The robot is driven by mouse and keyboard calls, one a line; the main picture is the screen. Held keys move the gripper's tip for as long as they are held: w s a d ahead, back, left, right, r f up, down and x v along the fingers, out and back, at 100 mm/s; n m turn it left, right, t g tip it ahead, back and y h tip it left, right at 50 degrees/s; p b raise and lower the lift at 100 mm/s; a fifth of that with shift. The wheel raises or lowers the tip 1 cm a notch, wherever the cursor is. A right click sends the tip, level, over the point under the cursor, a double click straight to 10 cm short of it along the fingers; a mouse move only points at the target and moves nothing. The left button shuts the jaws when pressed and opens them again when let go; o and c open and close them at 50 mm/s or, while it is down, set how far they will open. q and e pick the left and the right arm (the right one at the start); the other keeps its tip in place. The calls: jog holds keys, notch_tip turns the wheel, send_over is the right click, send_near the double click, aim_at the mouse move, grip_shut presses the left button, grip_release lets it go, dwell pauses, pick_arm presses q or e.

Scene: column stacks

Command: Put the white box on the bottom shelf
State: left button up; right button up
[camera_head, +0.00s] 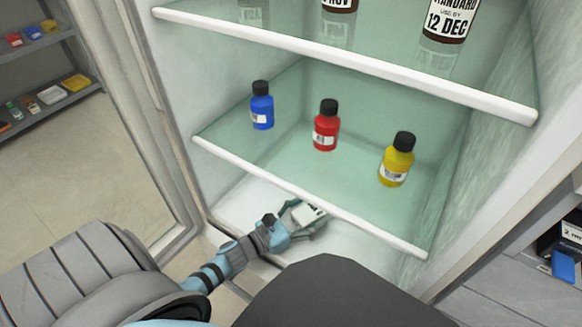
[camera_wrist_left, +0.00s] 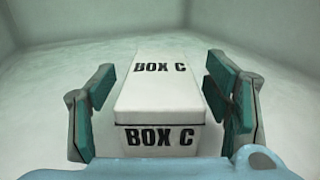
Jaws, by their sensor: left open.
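The white box (camera_wrist_left: 165,90), lettered "BOX C" on its top and front, sits on the white bottom shelf (camera_wrist_left: 55,110) of the cabinet. My left gripper (camera_wrist_left: 163,108) is open, with a finger on each side of the box and a visible gap on both sides. In the head view my left gripper (camera_head: 308,222) reaches under the glass middle shelf to the bottom shelf (camera_head: 243,202). The box (camera_head: 309,212) shows only as a small white patch between the fingers there. My right gripper is not in view.
A blue bottle (camera_head: 262,108), a red bottle (camera_head: 326,127) and a yellow bottle (camera_head: 397,161) stand on the middle shelf (camera_head: 300,190), above my left gripper. Brown bottles (camera_head: 450,22) stand on the upper shelf (camera_head: 350,64). The bottom shelf around the box is clear.

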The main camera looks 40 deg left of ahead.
pick_arm(q)
jog(key=p+v, duration=0.1)
jog(key=v, duration=0.8)
jog(key=shift+s+a+p, duration=0.2)
jog(key=shift+s+p, duration=0.1)
jog(key=shift+s, duration=0.2)
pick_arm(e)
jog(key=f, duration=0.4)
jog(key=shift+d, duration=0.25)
